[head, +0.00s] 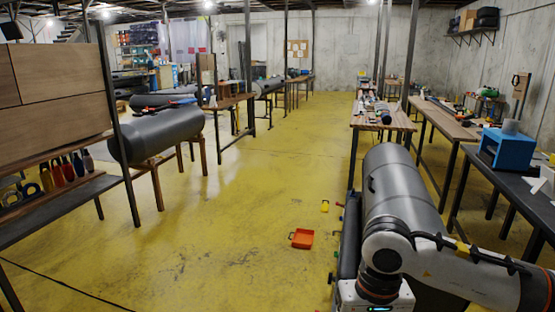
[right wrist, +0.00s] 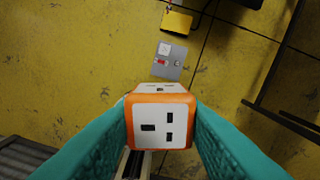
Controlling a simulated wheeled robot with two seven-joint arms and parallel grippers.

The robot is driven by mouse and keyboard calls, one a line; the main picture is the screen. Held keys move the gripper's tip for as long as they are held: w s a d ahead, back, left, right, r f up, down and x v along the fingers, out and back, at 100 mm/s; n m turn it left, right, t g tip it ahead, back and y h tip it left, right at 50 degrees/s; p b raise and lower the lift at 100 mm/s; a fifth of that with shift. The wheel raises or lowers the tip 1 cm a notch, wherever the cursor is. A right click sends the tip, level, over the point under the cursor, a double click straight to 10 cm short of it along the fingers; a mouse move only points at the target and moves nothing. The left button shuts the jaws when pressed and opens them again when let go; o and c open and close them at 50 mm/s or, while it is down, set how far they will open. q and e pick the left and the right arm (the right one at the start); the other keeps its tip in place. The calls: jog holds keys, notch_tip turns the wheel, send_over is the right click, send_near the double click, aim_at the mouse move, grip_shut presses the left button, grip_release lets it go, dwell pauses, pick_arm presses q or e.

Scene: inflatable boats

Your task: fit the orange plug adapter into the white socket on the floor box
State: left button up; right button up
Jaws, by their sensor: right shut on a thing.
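My right gripper (right wrist: 163,120) has two teal fingers shut on the orange plug adapter (right wrist: 133,88), seen in the right wrist view. The adapter is an orange cube with white faces, and a face with three dark slots points toward the camera. Farther off lies the floor box, a grey plate (right wrist: 174,73) on the yellow floor, above the adapter in the picture. A white square that looks like the socket (right wrist: 164,48) is at its upper left. The adapter is apart from it. In the head view my right arm enters from the right; its fingers are hidden. My left gripper is out of view.
A yellow object (right wrist: 176,22) with a dark cable lies beyond the floor box. A large grey tube (head: 400,180) is beside my arm.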

jog(key=s+d, duration=0.1)
jog(key=d+f, duration=0.1)
jog(key=s+d+f, duration=0.1)
jog(key=shift+s+d, duration=0.35)
jog(key=shift+d, duration=0.05)
jog(key=s+f, duration=0.4)
jog(key=f, duration=0.1)
